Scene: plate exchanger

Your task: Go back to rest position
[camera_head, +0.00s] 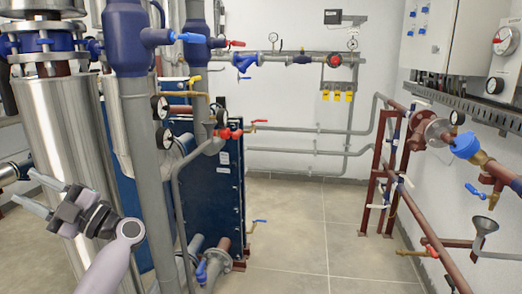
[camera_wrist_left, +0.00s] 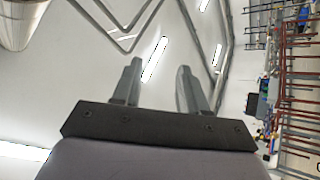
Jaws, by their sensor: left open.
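My left gripper (camera_head: 35,193) is at the lower left of the head view, in front of a shiny metal cylinder. Its two grey fingers point left and stand apart, with nothing between them. In the left wrist view the left gripper (camera_wrist_left: 160,85) also shows open and empty, with the ceiling lights and pipes behind it. My right gripper is in neither view.
The metal cylinder (camera_head: 68,130) and a grey vertical pipe (camera_head: 148,170) stand close to my left arm. A dark blue plate exchanger (camera_head: 228,190) is behind them. Red-brown pipes (camera_head: 425,225) run along the right wall. The tiled floor (camera_head: 310,225) in the middle is clear.

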